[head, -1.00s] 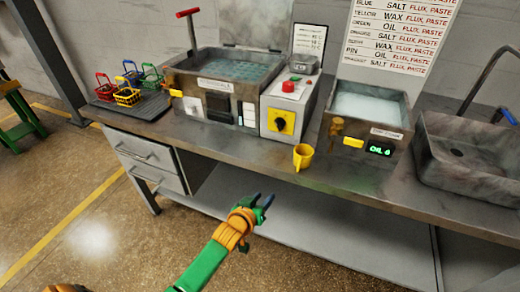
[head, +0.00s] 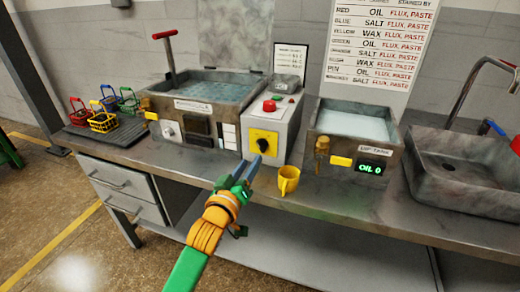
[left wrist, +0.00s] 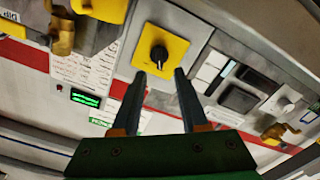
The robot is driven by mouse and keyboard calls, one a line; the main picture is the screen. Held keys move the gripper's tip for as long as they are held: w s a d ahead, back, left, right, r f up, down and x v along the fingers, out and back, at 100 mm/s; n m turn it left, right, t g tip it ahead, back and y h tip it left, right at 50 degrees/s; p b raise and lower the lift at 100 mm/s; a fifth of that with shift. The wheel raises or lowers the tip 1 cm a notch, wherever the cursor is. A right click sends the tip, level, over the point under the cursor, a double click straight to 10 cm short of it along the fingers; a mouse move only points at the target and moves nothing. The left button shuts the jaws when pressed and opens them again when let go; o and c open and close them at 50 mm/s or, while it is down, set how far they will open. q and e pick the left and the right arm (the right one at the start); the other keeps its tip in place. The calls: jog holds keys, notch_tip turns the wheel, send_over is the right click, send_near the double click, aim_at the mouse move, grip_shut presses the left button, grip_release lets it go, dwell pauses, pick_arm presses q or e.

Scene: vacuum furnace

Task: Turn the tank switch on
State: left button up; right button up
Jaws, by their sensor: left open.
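The tank switch is a black rotary knob (head: 262,145) on a yellow square plate (head: 271,135), on the front of a grey control box (head: 281,117). My left gripper (head: 249,172) is open and empty just in front of the plate, with its fingertips overlapping the plate's lower edge in the head view. In the left wrist view the knob (left wrist: 159,55) lies just beyond and between the two open fingers (left wrist: 158,80); contact does not show. My right gripper is not in view.
A yellow cup (head: 288,180) stands on the bench close to the right of my left gripper. The ultrasonic-type tank (head: 192,105) is left of the box, and the dip tank (head: 371,170) with an "OIL 0" display is right. Small coloured baskets (head: 103,122) stand at far left.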

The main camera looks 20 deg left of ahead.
aim_at(259, 147)
pick_arm(q)
jog(key=w, duration=0.7)
jog(key=shift+d+r, duration=0.1)
jog(key=shift+d, duration=0.05)
jog(key=shift+s, duration=0.1)
grip_shut()
